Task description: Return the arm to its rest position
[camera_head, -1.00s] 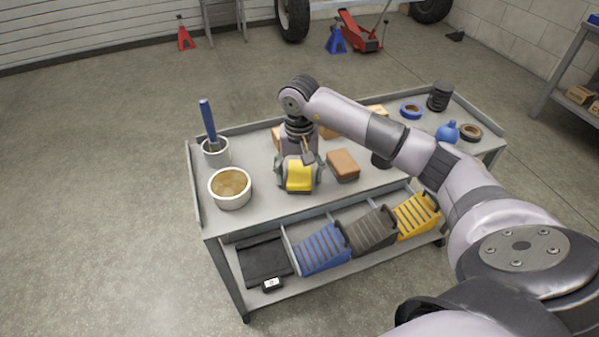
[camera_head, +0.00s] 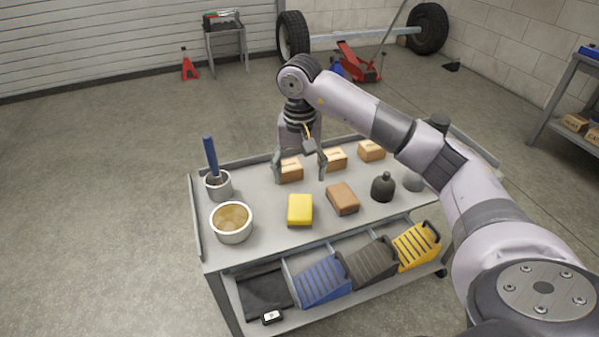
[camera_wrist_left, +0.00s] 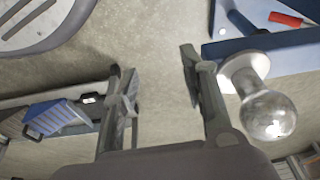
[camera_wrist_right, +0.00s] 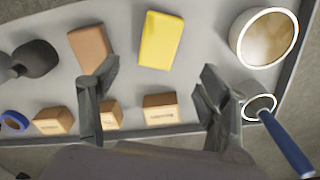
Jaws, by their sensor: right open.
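My right gripper (camera_head: 300,173) is open and empty above the far part of the cart top (camera_head: 262,205). Its spread fingers also show in the right wrist view (camera_wrist_right: 158,82). The yellow block (camera_head: 300,210) lies on the cart, nearer than the gripper and apart from it; it also shows in the right wrist view (camera_wrist_right: 161,40). My right arm reaches in from the right and hides part of the cart's right end. My left gripper (camera_wrist_left: 152,68) shows only in the left wrist view, with its fingers apart and nothing between them.
A brown block (camera_head: 342,198), a bowl (camera_head: 232,236), a cup with a blue-handled tool (camera_head: 218,188), small cartons (camera_head: 332,159) and a dark bottle (camera_head: 383,189) stand on the cart. Coloured bins (camera_head: 322,279) sit below. Floor is open at left.

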